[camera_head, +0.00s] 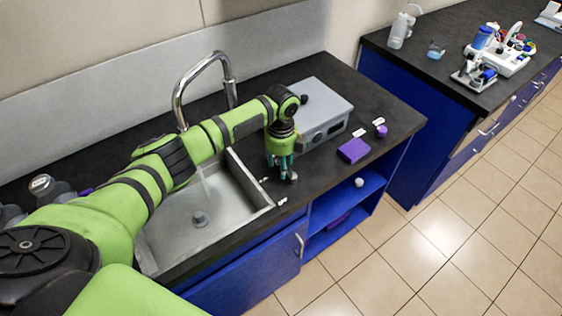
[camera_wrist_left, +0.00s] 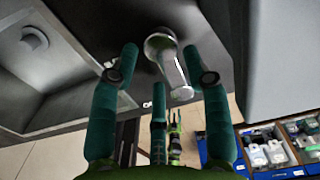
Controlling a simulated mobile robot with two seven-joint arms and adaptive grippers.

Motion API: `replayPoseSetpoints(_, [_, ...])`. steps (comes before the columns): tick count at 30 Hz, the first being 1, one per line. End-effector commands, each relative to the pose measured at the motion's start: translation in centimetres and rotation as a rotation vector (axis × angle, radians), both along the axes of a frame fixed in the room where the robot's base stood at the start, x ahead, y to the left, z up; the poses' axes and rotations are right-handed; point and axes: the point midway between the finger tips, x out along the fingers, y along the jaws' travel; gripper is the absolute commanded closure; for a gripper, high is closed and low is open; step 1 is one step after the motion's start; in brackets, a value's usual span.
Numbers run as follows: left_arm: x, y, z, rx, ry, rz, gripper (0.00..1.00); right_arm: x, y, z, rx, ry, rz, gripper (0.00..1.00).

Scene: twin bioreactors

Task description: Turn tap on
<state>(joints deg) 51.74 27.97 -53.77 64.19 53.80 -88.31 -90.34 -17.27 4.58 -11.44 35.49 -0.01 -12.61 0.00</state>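The chrome tap spout (camera_head: 205,62) arches over the steel sink (camera_head: 172,240) in the head view. A pale streak, which looks like water, shows in the basin below my arm. A shiny metal tap lever with a round base (camera_wrist_left: 172,68) shows in the left wrist view, beside the sink. My left gripper (camera_head: 281,173) points down at the counter right of the basin. In the wrist view its green fingers (camera_wrist_left: 160,65) are spread, with the lever between the tips. I cannot tell whether they touch it. My right gripper is not in view.
A grey box device (camera_head: 318,108) stands close behind my left gripper. Purple boxes (camera_head: 353,150) lie on the dark counter to its right. Blue shelves (camera_head: 345,205) are below. A second bench at the right holds a bottle (camera_head: 400,30) and lab equipment. The tiled floor in front is clear.

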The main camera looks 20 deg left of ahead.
Motion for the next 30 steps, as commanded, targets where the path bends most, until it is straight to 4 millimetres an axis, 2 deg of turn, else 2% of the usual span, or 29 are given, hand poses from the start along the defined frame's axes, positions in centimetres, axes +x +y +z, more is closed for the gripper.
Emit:
replayPoseSetpoints(11, [0.1, 0.1, 0.6, 0.0, -0.004, 0.002, 0.46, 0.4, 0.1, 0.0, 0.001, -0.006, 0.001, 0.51])
replayPoseSetpoints(14, [0.2, 0.1, 1.8, 0.001, -0.006, 0.002, 0.46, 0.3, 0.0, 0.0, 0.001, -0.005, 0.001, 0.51])
replayPoseSetpoints(24, [0.2, 0.0, 8.9, 0.0, -0.007, 0.0, 0.46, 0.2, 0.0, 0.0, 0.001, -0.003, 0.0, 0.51])
replayPoseSetpoints(30, [0.1, 0.0, 11.4, 0.0, -0.004, 0.001, 0.46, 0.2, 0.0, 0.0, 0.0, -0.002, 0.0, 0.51])
